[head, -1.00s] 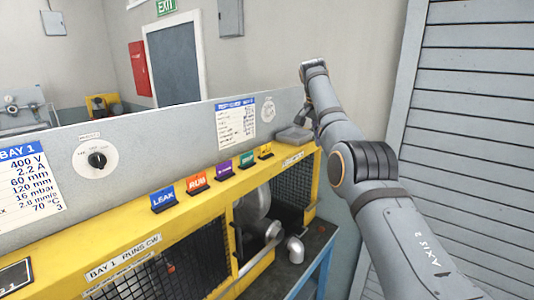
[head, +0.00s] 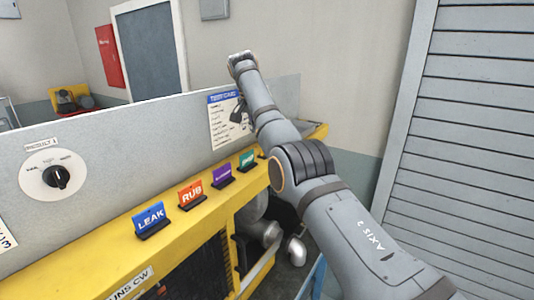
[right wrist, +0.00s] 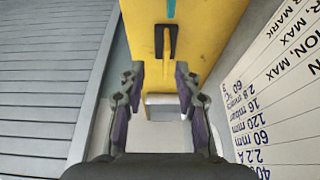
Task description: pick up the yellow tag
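In the right wrist view, the yellow tag (right wrist: 167,50) appears as a thin yellow strip seen nearly edge-on. It stands in a black holder (right wrist: 174,38) on the yellow ledge (right wrist: 208,25). My right gripper (right wrist: 160,82) is open and empty, and its two fingers lie apart just below the holder in the picture. In the head view my right arm covers the place at the end of the tag row, so the yellow tag is hidden there. My left gripper is in neither view.
A blue LEAK tag (head: 150,216), red RUB tag (head: 191,192), purple tag (head: 223,174) and green tag (head: 247,158) stand in a row along the ledge. A grey panel (head: 120,145) with a black knob (head: 57,177) rises behind. A printed plate (right wrist: 285,90) is at the wrist view's right.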

